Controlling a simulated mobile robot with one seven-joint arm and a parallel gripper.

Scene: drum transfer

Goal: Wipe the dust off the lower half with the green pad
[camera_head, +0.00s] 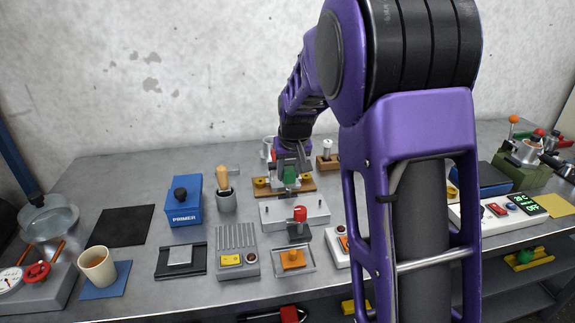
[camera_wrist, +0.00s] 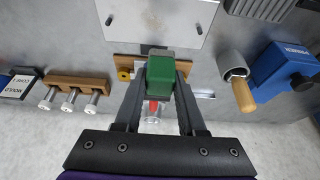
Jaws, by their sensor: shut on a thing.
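My gripper (camera_wrist: 160,88) is shut on the green pad (camera_wrist: 160,70), a dark green block between its fingers in the wrist view. In the head view the green pad (camera_head: 290,175) shows at the end of my arm, over or just above a wooden holder (camera_head: 265,188) with brass-coloured knobs. I cannot tell whether it touches the holder. The lower half seems to be the pale metal plate (camera_head: 275,212) with two upright pins, on the near side of the gripper; in the wrist view the plate (camera_wrist: 150,22) is at the top. I cannot make out dust on it.
A red-topped post (camera_head: 300,215) stands at the plate's near edge. A grey cup with a wooden-handled tool (camera_head: 224,190) and the blue PRIMER box (camera_head: 186,205) stand to the left. A wooden rack (camera_wrist: 80,82) with metal pins is beside the gripper. My arm hides the bench's right middle.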

